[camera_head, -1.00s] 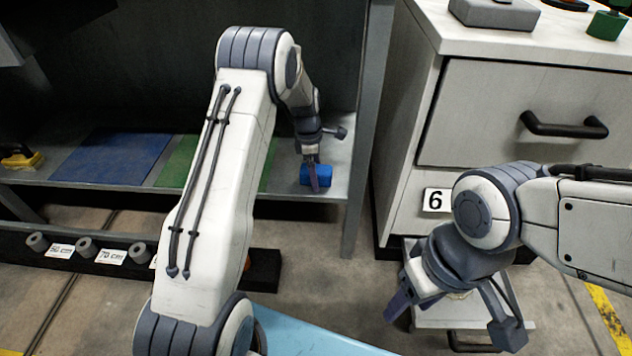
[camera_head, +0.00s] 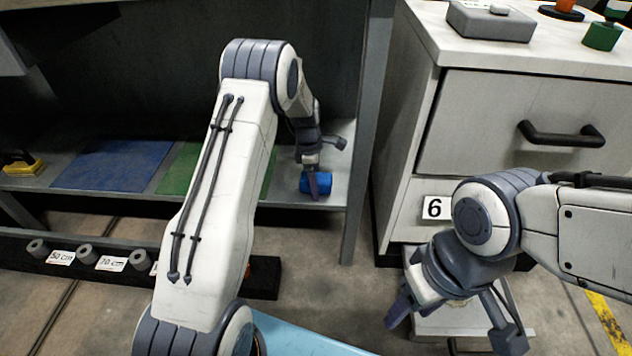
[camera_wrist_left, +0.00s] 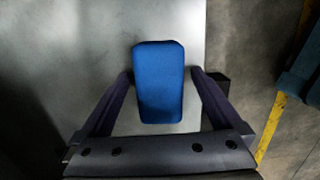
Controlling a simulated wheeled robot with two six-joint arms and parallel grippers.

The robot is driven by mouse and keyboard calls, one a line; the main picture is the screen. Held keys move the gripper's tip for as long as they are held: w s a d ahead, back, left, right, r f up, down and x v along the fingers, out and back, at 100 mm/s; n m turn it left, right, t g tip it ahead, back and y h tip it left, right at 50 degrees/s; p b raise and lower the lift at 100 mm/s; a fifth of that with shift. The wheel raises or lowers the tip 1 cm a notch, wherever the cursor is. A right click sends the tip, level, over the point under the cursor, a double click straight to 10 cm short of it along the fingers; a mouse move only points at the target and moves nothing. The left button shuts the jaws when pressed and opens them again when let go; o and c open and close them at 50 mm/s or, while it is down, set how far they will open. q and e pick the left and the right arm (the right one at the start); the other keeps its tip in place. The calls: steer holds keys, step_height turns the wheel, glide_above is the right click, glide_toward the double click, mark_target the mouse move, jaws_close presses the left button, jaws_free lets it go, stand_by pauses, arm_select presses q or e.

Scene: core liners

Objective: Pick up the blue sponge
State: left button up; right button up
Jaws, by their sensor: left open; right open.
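The blue sponge (camera_head: 326,184) lies on the grey metal shelf (camera_head: 338,160), near its right end and front edge. It shows whole and upright in the left wrist view (camera_wrist_left: 158,80). My left gripper (camera_head: 314,186) is over the sponge, its fingers pointing down. In the left wrist view my left gripper (camera_wrist_left: 163,88) is open, with one finger on each side of the sponge and a small gap on both sides. My right gripper (camera_head: 440,315) is open and empty, low at the right, away from the shelf.
A blue mat (camera_head: 112,163) and a green mat (camera_head: 183,166) lie on the shelf to the left. A shelf post (camera_head: 362,150) stands just right of the sponge. A drawer cabinet (camera_head: 500,115) with a black handle stands farther right.

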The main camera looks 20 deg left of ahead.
arm_select(q)
steer(key=shift+c, duration=0.3)
steer(key=c, duration=1.4)
steer(key=shift+b, duration=0.4)
step_height(320, 180, up, 10)
steer(key=p, duration=0.6)
steer(key=shift+r, duration=0.25)
